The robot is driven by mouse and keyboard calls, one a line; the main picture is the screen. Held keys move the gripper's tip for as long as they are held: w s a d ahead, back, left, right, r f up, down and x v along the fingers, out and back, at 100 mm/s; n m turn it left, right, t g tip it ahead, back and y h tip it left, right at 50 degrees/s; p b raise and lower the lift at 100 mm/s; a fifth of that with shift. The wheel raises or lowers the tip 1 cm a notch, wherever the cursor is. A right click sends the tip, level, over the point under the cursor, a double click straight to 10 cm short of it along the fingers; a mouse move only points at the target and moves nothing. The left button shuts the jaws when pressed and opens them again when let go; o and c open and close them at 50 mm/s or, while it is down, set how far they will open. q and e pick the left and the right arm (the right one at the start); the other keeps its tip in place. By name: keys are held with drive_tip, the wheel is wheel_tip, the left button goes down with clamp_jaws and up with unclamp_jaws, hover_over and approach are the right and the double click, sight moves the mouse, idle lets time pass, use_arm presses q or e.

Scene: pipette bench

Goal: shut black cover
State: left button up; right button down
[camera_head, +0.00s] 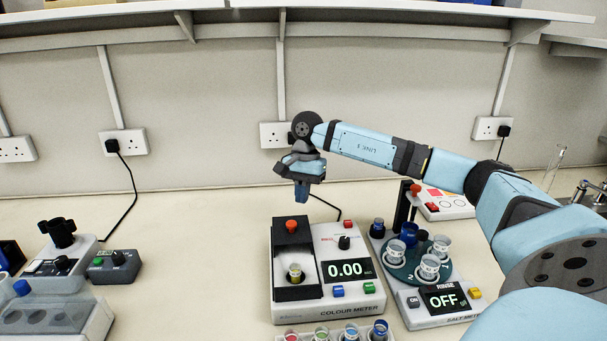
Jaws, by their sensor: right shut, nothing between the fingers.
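The black cover (292,236) with a red knob (290,225) is at the back of the dark left part of the colour meter (340,308). My right gripper (301,198) points down, shut and empty, above and just behind the cover's back edge, apart from the knob. My left gripper is not in view.
The salt meter (425,313) with a carousel of cups stands close on the right, with a black post behind. A row of coloured vials (350,333) is in front. Open bench lies left of the colour meter.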

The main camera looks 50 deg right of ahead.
sight(291, 231)
drive_tip(key=a, duration=0.1)
drive_tip(key=s+a+f, duration=0.1)
drive_tip(key=a, duration=0.1)
drive_tip(key=shift+s+a+f+p, duration=0.2)
drive_tip(key=shift+s+a+p, duration=0.05)
drive_tip(key=shift+a+p, duration=0.05)
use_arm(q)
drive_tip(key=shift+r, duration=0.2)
use_arm(e)
drive_tip(key=shift+a+f, duration=0.1)
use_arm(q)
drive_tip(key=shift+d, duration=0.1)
